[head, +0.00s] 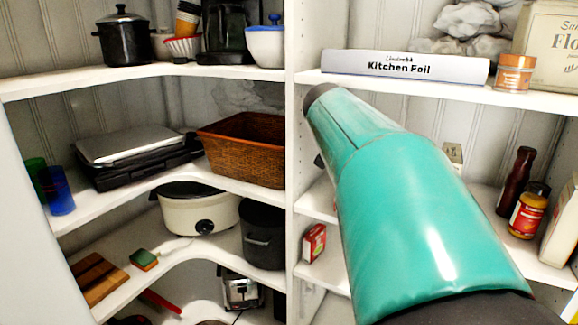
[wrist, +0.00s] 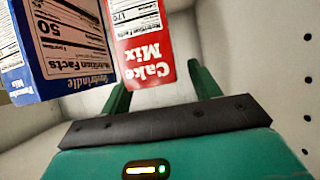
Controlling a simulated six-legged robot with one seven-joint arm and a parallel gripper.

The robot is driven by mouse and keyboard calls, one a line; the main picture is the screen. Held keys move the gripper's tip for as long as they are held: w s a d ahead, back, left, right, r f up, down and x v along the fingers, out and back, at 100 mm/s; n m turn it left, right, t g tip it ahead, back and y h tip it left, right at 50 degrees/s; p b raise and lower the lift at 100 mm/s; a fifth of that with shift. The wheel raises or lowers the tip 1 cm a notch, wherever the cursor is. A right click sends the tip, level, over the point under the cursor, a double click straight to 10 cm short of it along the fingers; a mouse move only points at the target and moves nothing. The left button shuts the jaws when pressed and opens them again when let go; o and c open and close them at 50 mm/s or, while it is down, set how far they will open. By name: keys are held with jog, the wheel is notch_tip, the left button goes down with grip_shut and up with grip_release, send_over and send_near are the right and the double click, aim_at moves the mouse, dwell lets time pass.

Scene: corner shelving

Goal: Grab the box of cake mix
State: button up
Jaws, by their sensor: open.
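The red and white cake mix box (wrist: 148,72) shows upside down in the upper middle of the wrist view. My gripper (wrist: 161,85) is open, with one green finger on each side of the box's near end. The box appears between the fingers, with a gap at the right finger; I cannot tell whether the left finger touches it. In the head view, my teal arm hides the gripper and most of that shelf. I cannot identify the cake mix box there.
A blue pancake mix box (wrist: 65,50) stands just left of the cake mix box. In the head view, kitchen foil (head: 405,67) lies on the shelf above, a small red box (head: 313,243) sits below, and bottles and jars (head: 528,212) stand right.

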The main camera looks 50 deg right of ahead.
grip_shut()
jog(key=shift+r, duration=0.2)
dwell(0.3)
